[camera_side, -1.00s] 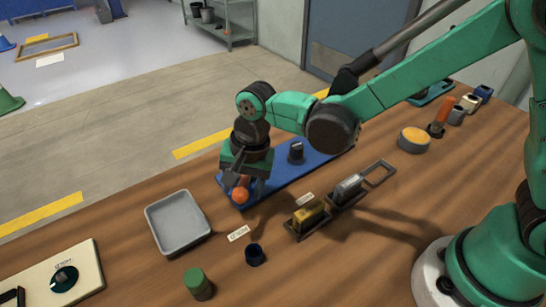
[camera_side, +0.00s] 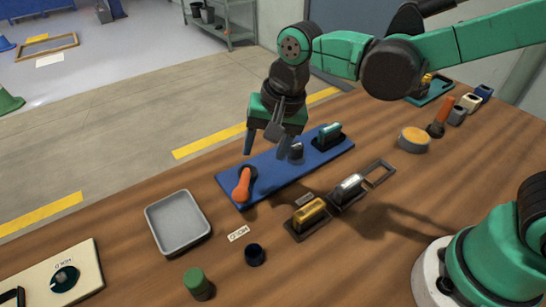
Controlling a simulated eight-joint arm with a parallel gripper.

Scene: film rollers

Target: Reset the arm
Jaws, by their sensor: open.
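My gripper (camera_side: 264,148) is open and empty, fingers pointing down, raised above the blue board (camera_side: 285,177). An orange roller (camera_side: 242,186) with a dark end rests on the left end of the board, below and left of my gripper, apart from it. A dark knob-like piece (camera_side: 296,152) stands mid-board, partly behind a finger. A teal roller (camera_side: 329,133) sits in a dark holder at the board's right end.
In front of the board, a yellow roller (camera_side: 309,214) and a silver roller (camera_side: 348,186) sit in dark holders beside an empty frame (camera_side: 379,172). A grey tray (camera_side: 177,222), a green cylinder (camera_side: 198,283), a dark cup (camera_side: 255,254) and a round yellow-topped piece (camera_side: 414,138) stand on the table.

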